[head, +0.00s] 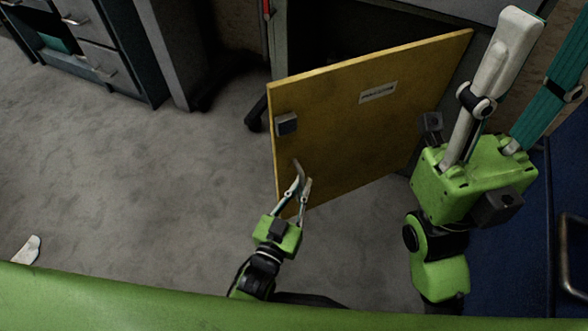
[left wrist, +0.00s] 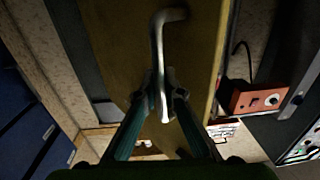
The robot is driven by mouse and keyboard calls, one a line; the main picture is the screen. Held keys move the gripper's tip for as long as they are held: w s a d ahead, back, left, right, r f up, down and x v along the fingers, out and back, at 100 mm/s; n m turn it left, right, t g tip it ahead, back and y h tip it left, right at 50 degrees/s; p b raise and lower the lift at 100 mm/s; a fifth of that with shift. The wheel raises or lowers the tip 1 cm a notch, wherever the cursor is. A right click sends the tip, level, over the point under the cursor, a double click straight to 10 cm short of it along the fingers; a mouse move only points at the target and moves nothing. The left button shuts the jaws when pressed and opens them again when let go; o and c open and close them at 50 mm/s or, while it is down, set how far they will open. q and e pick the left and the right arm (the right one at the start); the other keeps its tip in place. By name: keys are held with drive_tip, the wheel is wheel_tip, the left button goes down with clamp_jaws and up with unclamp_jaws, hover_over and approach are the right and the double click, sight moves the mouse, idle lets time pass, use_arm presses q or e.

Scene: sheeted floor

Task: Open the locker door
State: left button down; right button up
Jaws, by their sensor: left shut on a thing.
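The yellow locker door (head: 360,125) stands swung out from the dark locker opening (head: 360,30). It carries a small label and a dark lock block (head: 286,124) near its free edge. A bent metal handle (head: 298,168) sits low on the door face. My left gripper (head: 303,187) is shut on the handle. In the left wrist view the handle (left wrist: 158,45) runs down between the fingertips (left wrist: 161,100), against the door (left wrist: 120,45). My right gripper (head: 545,50) is open and empty, raised at the right of the door with its fingers apart.
Grey drawers (head: 95,45) stand at the upper left. The carpeted floor (head: 140,190) left of the door is clear except for a white scrap (head: 26,250). A blue surface (head: 500,250) lies at the right. The left wrist view shows an orange box (left wrist: 262,98) beyond the door.

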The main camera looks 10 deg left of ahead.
use_arm(q)
drive_tip(key=shift+s+d, duration=0.2)
drive_tip(key=shift+s, duration=0.1)
drive_tip(key=c, duration=2.2)
unclamp_jaws()
drive_tip(key=shift+o, duration=0.2)
drive_tip(key=shift+s, duration=0.1)
drive_tip(key=v, duration=0.7)
drive_tip(key=shift+s, duration=0.2)
drive_tip(key=shift+a, duration=0.1)
